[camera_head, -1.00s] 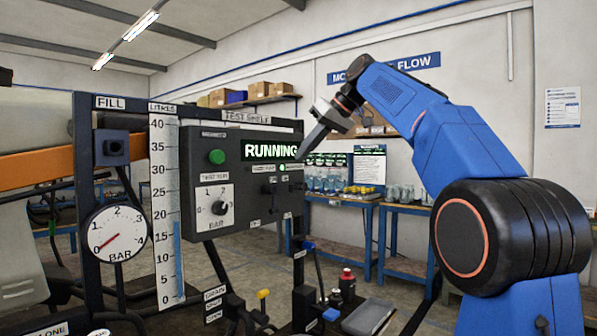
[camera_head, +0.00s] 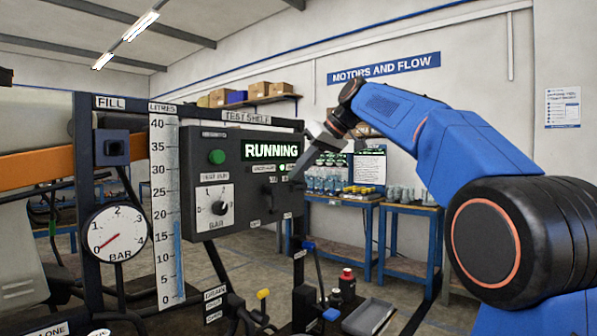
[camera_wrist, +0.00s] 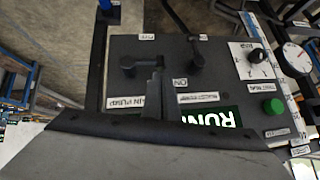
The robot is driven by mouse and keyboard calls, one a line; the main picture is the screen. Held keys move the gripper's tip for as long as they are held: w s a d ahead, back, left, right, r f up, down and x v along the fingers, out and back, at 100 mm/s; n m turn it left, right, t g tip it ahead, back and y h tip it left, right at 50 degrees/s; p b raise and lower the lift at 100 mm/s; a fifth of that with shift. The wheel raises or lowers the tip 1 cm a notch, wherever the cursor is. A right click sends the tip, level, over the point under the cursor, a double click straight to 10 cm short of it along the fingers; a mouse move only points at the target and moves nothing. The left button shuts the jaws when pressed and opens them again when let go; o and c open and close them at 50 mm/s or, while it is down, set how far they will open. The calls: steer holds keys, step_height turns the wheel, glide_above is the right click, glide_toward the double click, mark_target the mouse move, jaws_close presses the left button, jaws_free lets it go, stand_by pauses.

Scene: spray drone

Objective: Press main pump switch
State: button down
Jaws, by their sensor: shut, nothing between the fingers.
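The dark control panel (camera_head: 238,215) shows RUNNING on its display (camera_head: 270,151). A small lit green lamp (camera_head: 282,167) is below the display. In the wrist view, a partly hidden label ending in "PUMP" lies near that lever. My gripper (camera_head: 296,176) is shut and empty at the panel's right edge, and its narrow tip (camera_wrist: 157,72) points at the lever area. I cannot tell whether it touches.
A green button (camera_head: 217,157) and a selector dial (camera_head: 219,208) are left of the lever. A round pressure gauge (camera_head: 117,232) and a litre scale (camera_head: 166,210) stand further left. A red-capped bottle (camera_head: 347,281) and a grey tray (camera_head: 369,316) are below right.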

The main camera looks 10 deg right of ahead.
mark_target(292, 189)
steer(key=shift+s+a+f+t+h, duration=0.2)
steer(key=shift+a+f+t+h, duration=0.1)
steer(key=shift+h, duration=0.2)
steer(key=shift+s+a+f+n+t+h, duration=0.25)
steer(key=shift+f+n+t+h, duration=0.15)
steer(key=shift+n+h, duration=0.1)
steer(key=shift+s+a+f+n+t+h, duration=0.15)
steer(key=shift+a+f+n+t+h, duration=0.1)
steer(key=shift+f+n+t+h, duration=0.2)
steer(key=f+h, duration=0.1)
steer(key=n+t, duration=0.1)
steer(key=f+t+h, duration=0.1)
steer(key=shift+s+a+f+n+t+h, duration=0.15)
steer(key=shift+a+f+n+t+h, duration=0.1)
steer(key=shift+f+n+h, duration=0.1)
steer(key=shift+n+t+h, duration=0.7)
steer(key=shift+t+h, duration=0.2)
steer(key=shift+w+d+f, duration=0.2)
steer(key=shift+d+f, duration=0.1)
steer(key=shift+f, duration=0.55)
steer(key=shift+w+d+f, duration=0.2)
steer(key=shift+d+f, duration=0.1)
steer(key=shift+f, duration=0.5)
steer(key=shift+w+d+f, duration=0.2)
steer(key=shift+d+f, duration=0.1)
steer(key=shift+f, duration=0.55)
steer(key=shift+w+f, duration=0.1)
